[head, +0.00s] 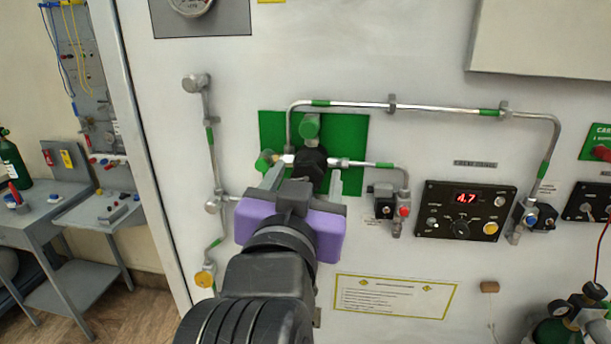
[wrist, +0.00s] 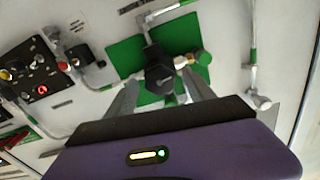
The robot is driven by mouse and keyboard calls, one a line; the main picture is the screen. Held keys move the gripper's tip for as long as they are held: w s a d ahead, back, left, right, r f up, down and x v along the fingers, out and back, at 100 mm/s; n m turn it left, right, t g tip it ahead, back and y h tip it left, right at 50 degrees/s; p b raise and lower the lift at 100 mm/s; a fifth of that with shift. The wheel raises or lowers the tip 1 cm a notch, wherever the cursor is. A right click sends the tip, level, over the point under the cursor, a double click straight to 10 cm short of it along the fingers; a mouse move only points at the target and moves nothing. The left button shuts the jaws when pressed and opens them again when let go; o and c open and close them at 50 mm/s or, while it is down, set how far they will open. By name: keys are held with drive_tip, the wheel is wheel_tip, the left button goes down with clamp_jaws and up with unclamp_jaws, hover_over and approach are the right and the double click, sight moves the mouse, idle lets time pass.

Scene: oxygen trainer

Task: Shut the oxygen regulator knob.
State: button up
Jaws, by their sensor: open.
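The black regulator knob (head: 313,160) sits in front of a green panel (head: 349,136) on the white wall, partly hidden by my arm in the head view. In the wrist view the knob (wrist: 160,79) faces me, with a light mark on its front. My gripper (head: 305,178), with its purple body, is open and points at the panel. In the wrist view its two grey fingers (wrist: 161,92) reach forward to the left and right of the knob. A gap shows on each side; I cannot tell whether either finger touches it.
Metal pipes (head: 440,108) with green bands run around the panel. A green fitting (head: 310,127) is just above the knob. A black control box (head: 464,211) with a red display reading 4.7 is at the right. A grey bench (head: 60,210) stands at the far left.

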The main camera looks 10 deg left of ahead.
drive_tip(key=shift+c, duration=0.4)
clamp_jaws()
